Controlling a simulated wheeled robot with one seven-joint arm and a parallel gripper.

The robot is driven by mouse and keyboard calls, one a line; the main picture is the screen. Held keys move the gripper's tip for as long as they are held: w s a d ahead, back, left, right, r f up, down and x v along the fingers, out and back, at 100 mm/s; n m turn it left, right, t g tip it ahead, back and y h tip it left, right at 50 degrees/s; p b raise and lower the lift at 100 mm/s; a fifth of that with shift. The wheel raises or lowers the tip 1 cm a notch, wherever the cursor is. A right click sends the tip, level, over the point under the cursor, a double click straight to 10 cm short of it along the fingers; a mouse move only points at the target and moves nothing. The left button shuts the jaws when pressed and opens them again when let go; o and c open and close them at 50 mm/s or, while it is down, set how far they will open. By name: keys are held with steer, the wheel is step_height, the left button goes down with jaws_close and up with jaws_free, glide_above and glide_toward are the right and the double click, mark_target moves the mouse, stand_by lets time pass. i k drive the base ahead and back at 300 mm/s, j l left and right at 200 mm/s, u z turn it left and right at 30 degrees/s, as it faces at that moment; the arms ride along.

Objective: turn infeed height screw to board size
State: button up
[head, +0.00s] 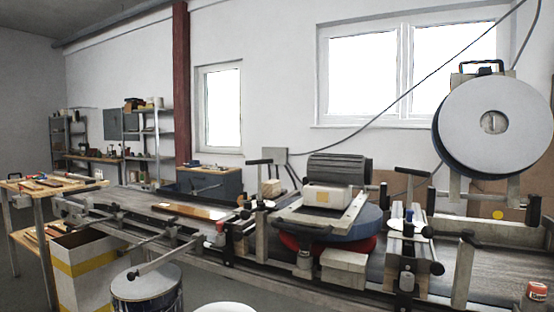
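My gripper is not in view. A lacquer conveyor machine (330,195) fills the middle and right. A brown board (190,211) lies flat on the long conveyor bed to its left. A black T-handle (259,162) stands upright on a post at the left end of the machine's middle part. A second black T-handle (411,172) stands farther right. A grey bar handle (150,264) sticks out at the front left, above a paint drum. I cannot tell for sure which handle is the infeed height screw. No size marking is readable.
A lidded paint drum (146,292) and a white box with yellow bands (88,270) stand before the conveyor's left end. A wooden workbench (42,186) is at far left. A large grey disc (492,122) rises at right. A small red-topped jar (537,291) is at lower right.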

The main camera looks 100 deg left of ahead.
mark_target(259, 162)
steer(key=u, duration=2.8)
steer(key=i+j, duration=0.3)
steer(key=j, duration=0.2)
steer(key=i+j+u, duration=0.1)
steer(key=i+j, duration=0.15)
steer(key=j, duration=0.25)
steer(key=i+j, duration=0.3)
steer(key=j, duration=0.2)
steer(key=i+j, duration=0.3)
steer(key=j, duration=0.15)
steer(key=i+j+u, duration=0.1)
steer(key=i+j, duration=0.2)
steer(key=j, duration=0.2)
steer(key=k+l, duration=0.15)
steer(key=l, duration=0.15)
steer(key=k+l, duration=0.15)
steer(key=l, duration=0.2)
steer(key=k+l, duration=0.15)
steer(key=l, duration=0.15)
steer(key=k+l, duration=0.15)
steer(key=l, duration=0.15)
